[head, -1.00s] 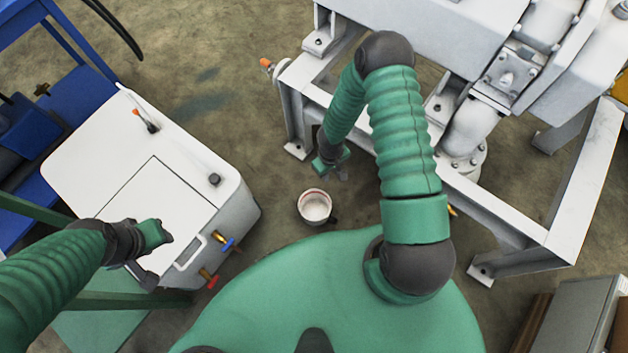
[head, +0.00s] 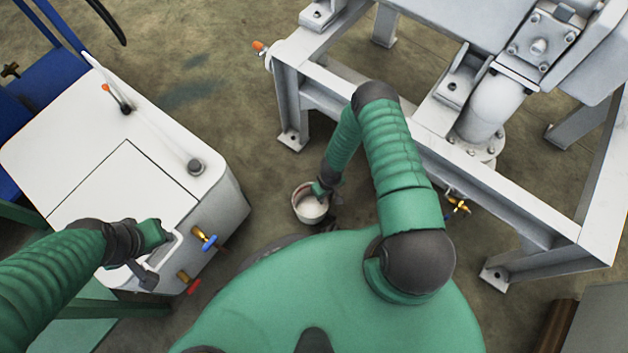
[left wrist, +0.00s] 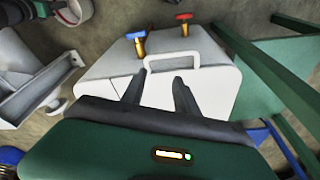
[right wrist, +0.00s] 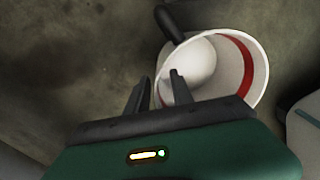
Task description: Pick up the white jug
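The white jug (head: 309,208) stands on the floor in the head view, open at the top, with a red band inside. In the right wrist view the jug (right wrist: 250,70) shows its open mouth and a dark handle-like bar at its rim. My right gripper (head: 325,190) is at the jug's rim; in the right wrist view its two fingers (right wrist: 157,90) are apart, with one in front of the jug's near edge. I cannot tell if they touch it. My left gripper (left wrist: 158,92) is open, its fingers apart near the white cart's handle (left wrist: 172,62).
A white cart (head: 125,185) with blue and red valves stands at left. A grey metal frame (head: 470,190) with pipework is at right, close to my right arm. Bare floor (head: 215,110) lies between them.

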